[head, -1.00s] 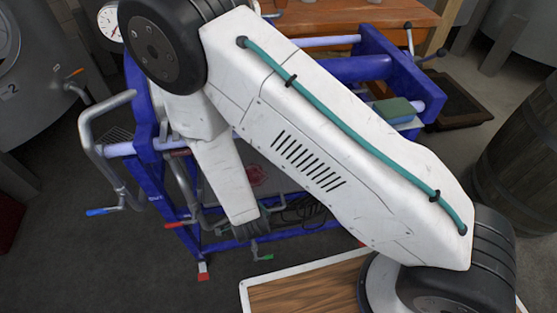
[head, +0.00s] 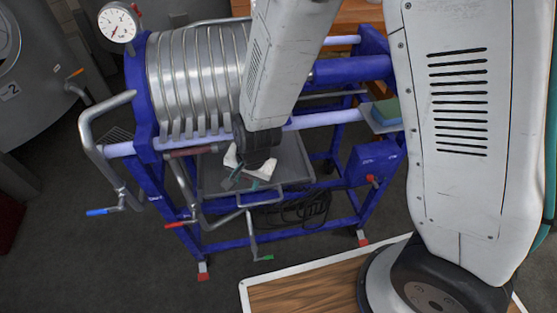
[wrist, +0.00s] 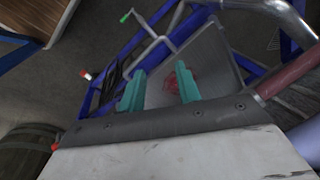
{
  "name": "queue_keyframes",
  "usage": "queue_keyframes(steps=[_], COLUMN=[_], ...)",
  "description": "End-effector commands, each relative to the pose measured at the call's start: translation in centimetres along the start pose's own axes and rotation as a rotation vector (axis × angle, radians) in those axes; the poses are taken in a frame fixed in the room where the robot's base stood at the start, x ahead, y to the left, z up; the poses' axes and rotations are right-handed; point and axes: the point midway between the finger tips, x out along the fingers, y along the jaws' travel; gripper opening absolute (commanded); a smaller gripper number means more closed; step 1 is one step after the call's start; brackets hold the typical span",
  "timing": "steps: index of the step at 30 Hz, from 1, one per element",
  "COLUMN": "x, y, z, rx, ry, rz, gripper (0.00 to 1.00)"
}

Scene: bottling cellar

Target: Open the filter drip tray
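The filter drip tray (head: 293,160) is a shallow grey metal tray under the filter plates, inside the blue press frame. In the wrist view the tray (wrist: 212,58) lies ahead of my fingers, with a red stain on its floor. My gripper (head: 246,183) is over the front part of the tray in the head view, partly hiding it. Its teal fingers also show in the wrist view (wrist: 160,90), spread apart with nothing between them. A dark red grip on a metal bar (head: 190,152) is left of my gripper; it also shows at the right in the wrist view (wrist: 292,78).
The blue press frame (head: 170,205) surrounds the tray. Bent pipes with blue, red and green valve handles (head: 263,258) stick out in front. A green sponge (head: 386,110) sits on a small shelf at right. A wood-topped surface (head: 300,292) is in front.

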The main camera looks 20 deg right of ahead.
Motion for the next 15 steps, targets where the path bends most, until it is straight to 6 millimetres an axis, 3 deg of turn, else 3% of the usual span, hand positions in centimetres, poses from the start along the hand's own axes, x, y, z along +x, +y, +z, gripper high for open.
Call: queue_keyframes(steps=[15], x=[-9.6], y=[3.9], z=[-0.1], rx=[-0.3], ry=[-0.148], rz=[0.07], gripper=[0.33])
